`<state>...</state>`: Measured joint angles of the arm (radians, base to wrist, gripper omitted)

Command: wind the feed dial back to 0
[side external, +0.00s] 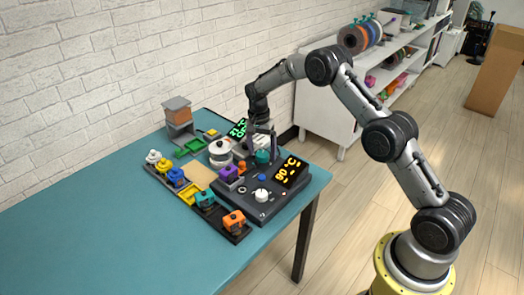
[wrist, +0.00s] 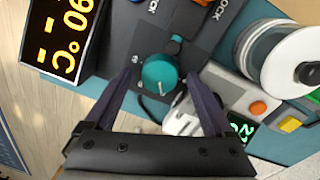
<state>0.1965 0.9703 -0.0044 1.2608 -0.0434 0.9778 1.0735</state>
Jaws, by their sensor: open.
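A teal round dial (wrist: 158,78) with a white pointer line sits on the dark control panel (side external: 262,213). In the side view the teal dial (side external: 262,157) is at the panel's far end, under my gripper (side external: 262,143). In the wrist view my gripper (wrist: 161,84) is open, with one finger on each side of the teal dial. Gaps seem to show between fingers and dial; I cannot tell whether either touches. The pointer line aims toward the lower part of the wrist view. I cannot read any feed label or scale numbers.
A display (side external: 291,172) reading 90 °C stands beside the dial, and a green-lit display (side external: 238,128) is behind. A white knob (side external: 261,195) and a purple knob (side external: 229,173) are nearby. A white-lidded jar (side external: 220,152) stands left. The teal table (side external: 110,235) is clear at front left.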

